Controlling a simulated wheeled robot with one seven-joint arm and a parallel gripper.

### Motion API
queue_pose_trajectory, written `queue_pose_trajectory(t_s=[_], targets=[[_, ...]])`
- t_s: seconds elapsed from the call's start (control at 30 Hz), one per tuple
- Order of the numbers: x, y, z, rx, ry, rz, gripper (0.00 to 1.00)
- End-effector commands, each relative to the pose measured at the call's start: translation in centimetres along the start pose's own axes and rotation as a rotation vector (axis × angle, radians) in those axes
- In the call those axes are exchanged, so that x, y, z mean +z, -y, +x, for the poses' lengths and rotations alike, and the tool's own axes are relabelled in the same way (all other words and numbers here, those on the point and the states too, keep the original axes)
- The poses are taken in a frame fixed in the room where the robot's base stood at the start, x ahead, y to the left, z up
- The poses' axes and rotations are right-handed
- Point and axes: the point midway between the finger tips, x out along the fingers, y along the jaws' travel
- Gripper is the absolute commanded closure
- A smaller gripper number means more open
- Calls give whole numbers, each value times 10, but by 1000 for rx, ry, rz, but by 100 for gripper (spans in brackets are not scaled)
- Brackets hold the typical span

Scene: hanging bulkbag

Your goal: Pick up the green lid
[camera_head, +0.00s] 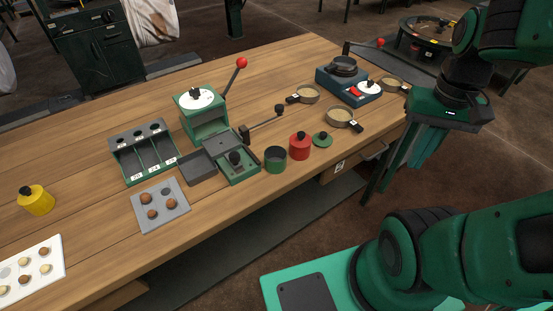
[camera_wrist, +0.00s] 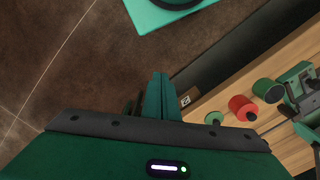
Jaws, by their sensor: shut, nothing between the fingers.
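The green lid (camera_head: 322,139), a small disc with a dark knob, lies on the wooden table near its front edge, just right of the red canister (camera_head: 300,147). In the wrist view the lid (camera_wrist: 213,117) shows beside the red canister (camera_wrist: 241,107). An open green canister (camera_head: 275,160) stands left of the red one. My gripper (camera_head: 421,160) hangs pointing down past the table's right end, to the right of the lid and apart from it. In the wrist view its fingers (camera_wrist: 160,90) are together with nothing between them.
A blue scale-like device (camera_head: 348,86) stands farther back. A green press (camera_head: 203,115) with a red-knobbed lever and a tray unit (camera_head: 231,160) stand to the left. The air between gripper and lid looks clear.

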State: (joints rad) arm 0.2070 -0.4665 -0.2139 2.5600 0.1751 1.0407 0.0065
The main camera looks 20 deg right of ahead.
Motion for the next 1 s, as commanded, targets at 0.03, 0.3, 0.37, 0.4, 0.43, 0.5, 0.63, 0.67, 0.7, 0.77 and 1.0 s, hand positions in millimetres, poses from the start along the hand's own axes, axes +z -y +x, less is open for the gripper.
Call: queue_pose_trajectory(t_s=[0.03, 0.3, 0.37, 0.4, 0.43, 0.5, 0.63, 0.67, 0.7, 0.77, 1.0], targets=[[0, 0, 0, 0, 0, 0, 100], [0, 0, 0, 0, 0, 0, 100], [0, 0, 0, 0, 0, 0, 98], [0, 0, 0, 0, 0, 1, 88], [5, -3, -3, -3, -5, 3, 81], [6, -3, -6, -9, -12, 24, 64], [-16, 13, -10, -13, -10, 125, 33], [-23, 18, -11, -16, -9, 160, 29], [-34, 26, -12, -19, -8, 212, 29], [-50, 39, -13, -27, -4, 296, 29], [-111, 100, -8, -60, 25, 630, 29]])
